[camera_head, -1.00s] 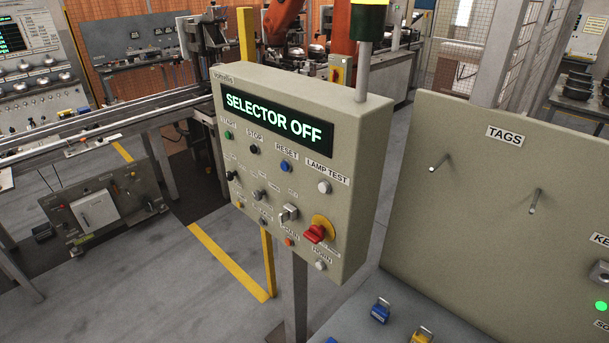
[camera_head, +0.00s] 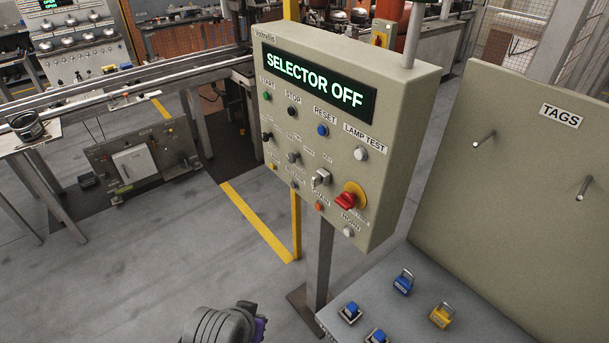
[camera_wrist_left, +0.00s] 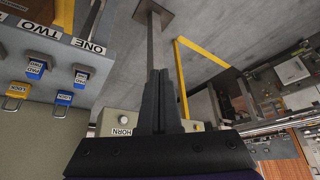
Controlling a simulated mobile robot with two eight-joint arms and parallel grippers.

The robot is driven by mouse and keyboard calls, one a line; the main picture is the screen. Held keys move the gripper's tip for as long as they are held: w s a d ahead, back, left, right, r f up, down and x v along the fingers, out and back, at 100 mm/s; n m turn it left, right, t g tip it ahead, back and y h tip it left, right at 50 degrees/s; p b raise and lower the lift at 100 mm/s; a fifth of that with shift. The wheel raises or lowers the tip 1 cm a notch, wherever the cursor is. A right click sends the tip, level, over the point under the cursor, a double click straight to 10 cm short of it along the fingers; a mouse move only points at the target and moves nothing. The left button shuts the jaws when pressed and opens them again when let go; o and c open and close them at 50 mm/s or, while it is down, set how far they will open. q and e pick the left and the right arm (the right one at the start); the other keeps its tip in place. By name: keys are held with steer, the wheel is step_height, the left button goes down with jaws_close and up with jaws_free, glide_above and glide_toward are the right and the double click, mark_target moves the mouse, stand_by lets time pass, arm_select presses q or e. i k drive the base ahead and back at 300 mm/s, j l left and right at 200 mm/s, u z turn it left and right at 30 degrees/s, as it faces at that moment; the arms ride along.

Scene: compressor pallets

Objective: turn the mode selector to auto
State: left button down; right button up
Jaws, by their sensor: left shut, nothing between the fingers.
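The control panel (camera_head: 335,110) stands on a post, and its display (camera_head: 315,82) reads SELECTOR OFF. Several knobs and buttons are on its face: a black knob (camera_head: 267,137), a grey knob (camera_head: 293,157), a silver lever knob (camera_head: 321,178) and a red rotary switch (camera_head: 346,201) on a yellow plate. The small labels are too blurred to tell which is the mode selector. In the left wrist view my left gripper (camera_wrist_left: 159,77) is shut and empty, near the panel's HORN label (camera_wrist_left: 125,132). In the head view only my dark left wrist shows at the bottom edge, below the panel.
Right of the panel is a grey-green board (camera_head: 520,170) with a TAGS label and pegs. Below it a shelf (camera_head: 450,290) holds blue padlocks (camera_head: 403,282) and a yellow one (camera_head: 441,315). A yellow post (camera_head: 296,225) stands behind the panel.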

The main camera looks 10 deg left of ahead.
mark_target(265, 137)
steer(key=i+j, duration=0.1)
steer(key=j, duration=0.35)
steer(key=i+j+u, duration=0.1)
steer(key=j, duration=0.4)
steer(key=i+j+u, duration=0.15)
steer(key=i+j, duration=0.15)
steer(key=i, duration=0.2)
